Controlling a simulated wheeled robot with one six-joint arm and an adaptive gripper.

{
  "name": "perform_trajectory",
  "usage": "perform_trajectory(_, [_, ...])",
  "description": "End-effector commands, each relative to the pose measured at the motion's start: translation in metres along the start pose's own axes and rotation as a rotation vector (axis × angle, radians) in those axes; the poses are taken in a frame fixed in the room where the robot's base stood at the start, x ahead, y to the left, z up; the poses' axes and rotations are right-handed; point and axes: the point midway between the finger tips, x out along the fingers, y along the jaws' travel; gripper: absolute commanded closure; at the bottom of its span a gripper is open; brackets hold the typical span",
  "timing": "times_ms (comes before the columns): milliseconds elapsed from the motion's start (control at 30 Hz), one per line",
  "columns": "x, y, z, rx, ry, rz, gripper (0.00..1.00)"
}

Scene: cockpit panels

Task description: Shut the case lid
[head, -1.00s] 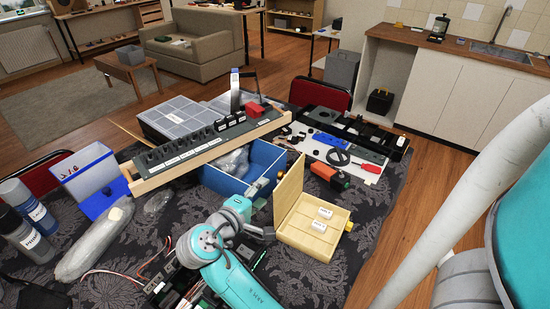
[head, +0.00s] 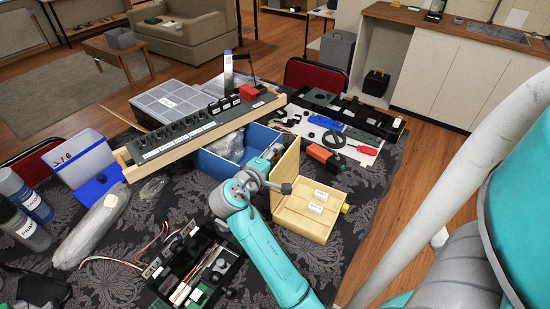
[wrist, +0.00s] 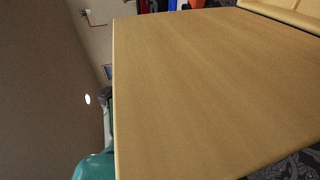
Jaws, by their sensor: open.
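The case is a pale yellow wooden box. Its tray (head: 304,226) sits on the patterned cloth, with two small white labels inside. Its lid (head: 289,160) stands up, roughly vertical, along the tray's left side. My gripper (head: 273,154) is at the lid's left, on its outer side, small and partly hidden among my wrist parts. It is open and holds nothing that I can see. In the wrist view the lid's broad plain face (wrist: 205,90) fills most of the picture, very close. I cannot tell whether the gripper touches it.
A blue bin (head: 228,160) stands behind my wrist, under a long switch panel (head: 190,132). An orange device (head: 322,156) and a red-handled tool (head: 368,150) lie behind the case. An open electronics box (head: 205,270) lies at front left. Cloth right of the case is clear.

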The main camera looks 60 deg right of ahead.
Motion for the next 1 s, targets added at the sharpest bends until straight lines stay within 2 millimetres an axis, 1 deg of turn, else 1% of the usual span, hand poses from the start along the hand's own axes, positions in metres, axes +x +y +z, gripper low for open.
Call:
perform_trajectory(233, [0.0008,0.0001,-0.0001,0.000,0.000,0.000,0.43])
perform_trajectory(267, [0.0007,0.0000,-0.0001,0.000,0.000,0.000,0.48])
perform_trajectory(300, [0.0007,0.0000,-0.0001,0.000,0.000,0.000,0.58])
perform_trajectory(367, [0.0007,0.0000,-0.0001,0.000,0.000,0.000,0.73])
perform_trajectory(400, [0.0007,0.0000,-0.0001,0.000,0.000,0.000,0.83])
perform_trajectory(467, [0.0007,0.0000,-0.0001,0.000,0.000,0.000,0.98])
perform_trajectory(500, [0.0007,-0.0001,-0.0001,0.000,0.000,0.000,1.00])
perform_trajectory(767, [0.0015,0.0003,0.0006,0.007,0.001,-0.001,1.00])
perform_trajectory(1000, [0.0097,0.0048,0.0057,0.080,0.020,-0.001,1.00])
